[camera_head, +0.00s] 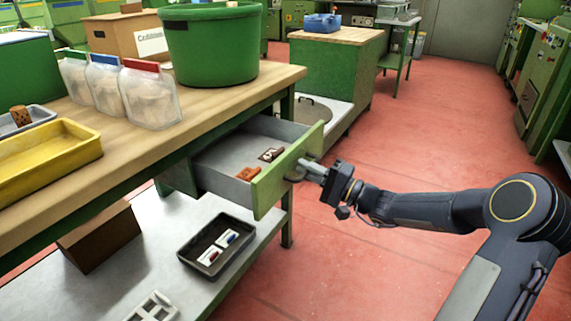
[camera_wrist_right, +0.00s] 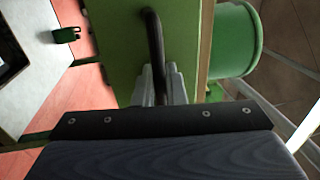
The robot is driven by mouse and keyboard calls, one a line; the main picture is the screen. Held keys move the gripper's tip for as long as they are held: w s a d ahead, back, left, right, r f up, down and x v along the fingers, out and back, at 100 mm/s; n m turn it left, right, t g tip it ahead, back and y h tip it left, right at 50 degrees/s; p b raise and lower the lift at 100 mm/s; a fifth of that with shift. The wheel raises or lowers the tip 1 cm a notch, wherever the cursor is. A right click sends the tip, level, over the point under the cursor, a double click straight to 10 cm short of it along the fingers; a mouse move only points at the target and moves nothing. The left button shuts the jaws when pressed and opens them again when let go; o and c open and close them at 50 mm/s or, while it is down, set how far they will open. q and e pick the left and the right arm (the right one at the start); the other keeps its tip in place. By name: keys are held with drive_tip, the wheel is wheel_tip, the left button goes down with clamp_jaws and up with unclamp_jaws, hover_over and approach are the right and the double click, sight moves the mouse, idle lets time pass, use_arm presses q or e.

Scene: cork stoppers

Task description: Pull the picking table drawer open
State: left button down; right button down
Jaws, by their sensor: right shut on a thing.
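The picking table (camera_head: 150,134) has a wooden top and a green frame. Its drawer (camera_head: 222,155) stands open, with a grey inside and a green front (camera_head: 288,168). My right gripper (camera_head: 306,171) is at the outer side of the drawer front. In the right wrist view, its fingers (camera_wrist_right: 160,92) are shut on the dark bar handle (camera_wrist_right: 155,50) of the green front. Inside the drawer lie an orange-brown item (camera_head: 248,173) and a dark item with white (camera_head: 271,154). My left gripper is in neither view.
On the tabletop stand a yellow tray (camera_head: 48,166), several clear bags with coloured tops, a green tub (camera_head: 211,45) and a cardboard box (camera_head: 112,35). A lower shelf holds a black tray (camera_head: 190,254). The red floor right of the drawer is clear apart from my arm.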

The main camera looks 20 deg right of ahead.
drive_tip(key=shift+r+v, duration=0.25)
drive_tip(key=shift+v, duration=0.9)
drive_tip(key=shift+r+v, duration=0.2)
drive_tip(key=shift+v, duration=0.95)
drive_tip(key=c, duration=1.9)
unclamp_jaws()
drive_tip(key=p+v, duration=0.2)
drive_tip(key=v, duration=0.6)
